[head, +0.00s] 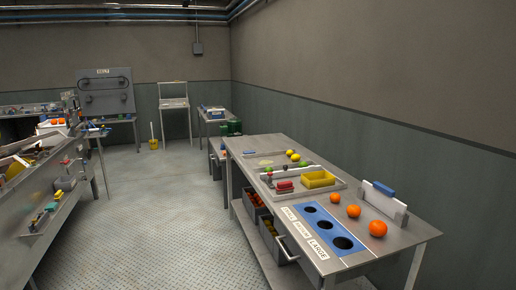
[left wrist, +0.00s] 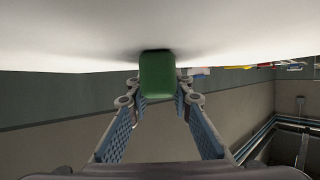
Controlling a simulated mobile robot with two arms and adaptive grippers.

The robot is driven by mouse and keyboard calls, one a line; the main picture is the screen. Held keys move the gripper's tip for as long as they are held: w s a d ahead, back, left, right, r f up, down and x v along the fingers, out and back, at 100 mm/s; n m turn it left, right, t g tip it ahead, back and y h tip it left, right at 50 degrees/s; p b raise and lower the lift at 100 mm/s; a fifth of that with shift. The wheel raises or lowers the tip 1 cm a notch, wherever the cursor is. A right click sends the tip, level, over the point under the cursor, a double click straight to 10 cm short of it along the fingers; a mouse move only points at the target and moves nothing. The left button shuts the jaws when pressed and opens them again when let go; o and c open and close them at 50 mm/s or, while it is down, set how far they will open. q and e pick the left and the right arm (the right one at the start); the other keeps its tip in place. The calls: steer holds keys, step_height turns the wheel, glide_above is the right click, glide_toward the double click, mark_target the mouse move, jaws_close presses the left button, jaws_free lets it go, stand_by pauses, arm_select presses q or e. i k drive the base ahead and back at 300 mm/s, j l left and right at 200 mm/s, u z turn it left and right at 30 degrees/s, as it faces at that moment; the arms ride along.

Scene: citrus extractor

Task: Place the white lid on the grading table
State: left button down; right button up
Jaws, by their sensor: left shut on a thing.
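The white lid (left wrist: 70,35) fills the top of the left wrist view, and its green knob (left wrist: 157,75) sticks out from it. My left gripper (left wrist: 159,100) is shut on the knob, with one blue-padded finger on each side. The lid's full outline is cut off by the frame. The grading table (head: 408,237) stands at the right of the head view, a long metal table with a LARGE label and a blue panel with round holes (head: 320,222) at its near end. Neither gripper nor the lid shows in the head view.
Several oranges (head: 377,228) lie beside the blue panel. A white board with a blue handle (head: 384,200) stands at the table's right edge. A yellow tray (head: 318,179) and small fruit are farther back. A cluttered bench (head: 50,215) is at left; the floor between (head: 165,220) is clear.

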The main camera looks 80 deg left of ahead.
mark_target(257, 144)
steer(key=j+u, duration=0.6)
steer(key=u, duration=0.15)
steer(key=j+u, duration=0.25)
steer(key=u, duration=0.15)
steer(key=i+j+u, duration=0.1)
steer(key=j+u, duration=0.15)
steer(key=u, duration=0.15)
steer(key=i+j+u, duration=0.25)
steer(key=j+u, duration=0.2)
steer(key=i+j+u, duration=0.25)
steer(key=u, duration=0.15)
steer(key=i+j+u, duration=0.3)
steer(key=u, duration=0.15)
steer(key=i+j+u, duration=0.1)
steer(key=i+u, duration=0.3)
steer(key=i+j, duration=0.1)
steer(key=i, duration=0.65)
steer(key=i+j, duration=0.1)
steer(key=i, duration=0.65)
steer(key=i+l+z, duration=0.1)
steer(key=z, duration=0.35)
steer(key=i+z, duration=0.55)
steer(key=z, duration=0.3)
steer(key=i+j+z, duration=0.15)
steer(key=z, duration=0.25)
